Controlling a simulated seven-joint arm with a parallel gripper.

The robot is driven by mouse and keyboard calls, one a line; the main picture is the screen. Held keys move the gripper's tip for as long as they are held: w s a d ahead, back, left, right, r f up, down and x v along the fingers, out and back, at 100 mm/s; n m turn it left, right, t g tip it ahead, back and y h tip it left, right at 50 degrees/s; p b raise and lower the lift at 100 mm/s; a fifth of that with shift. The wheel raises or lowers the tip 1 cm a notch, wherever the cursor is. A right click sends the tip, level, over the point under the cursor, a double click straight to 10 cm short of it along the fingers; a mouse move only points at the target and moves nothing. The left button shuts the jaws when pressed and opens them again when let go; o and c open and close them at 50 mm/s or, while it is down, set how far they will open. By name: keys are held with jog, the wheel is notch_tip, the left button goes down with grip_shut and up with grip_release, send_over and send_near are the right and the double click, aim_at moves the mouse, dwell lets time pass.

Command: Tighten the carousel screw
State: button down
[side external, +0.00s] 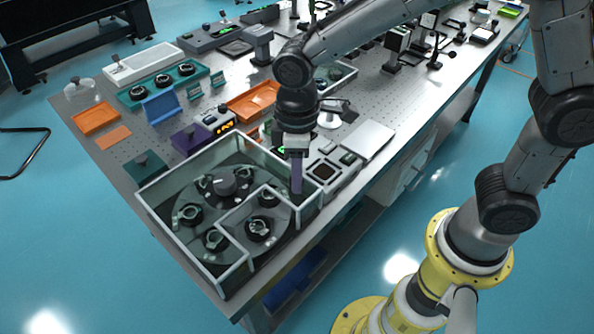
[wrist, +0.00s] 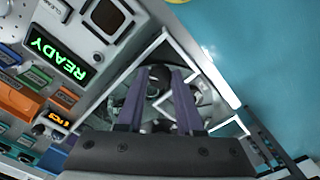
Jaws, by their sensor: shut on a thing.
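The carousel (side external: 240,225) is a dark round plate with several black ring-shaped fixtures, inside a clear-walled, pale-framed enclosure (side external: 172,236) at the table's near corner. A grey knob (side external: 222,187) stands near its middle. My gripper (side external: 297,190) points straight down, with its purple fingers inside the enclosure's right corner. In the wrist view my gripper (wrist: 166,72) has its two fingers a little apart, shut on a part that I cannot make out. Dark carousel fixtures (wrist: 158,84) show between and beyond the fingers. I cannot pick out the carousel screw; the fingers hide the spot at their tips.
The enclosure walls rise close around my fingers. A square-windowed device (side external: 325,172) and a flat grey plate (side external: 367,139) lie right of my gripper. A display reading READY (wrist: 60,54) is in the wrist view. Orange trays (side external: 253,100) and a purple box (side external: 190,139) stand behind.

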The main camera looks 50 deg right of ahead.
jog(key=n, duration=0.5)
jog(key=shift+r+n, duration=0.1)
jog(key=shift+n, duration=0.2)
jog(key=n, duration=0.5)
jog(key=shift+w, duration=0.1)
jog(key=shift+n, duration=0.4)
jog(key=c, duration=0.5)
grip_release()
jog(key=shift+c, duration=0.2)
notch_tip(320, 180, up, 14)
jog(key=shift+d, duration=0.1)
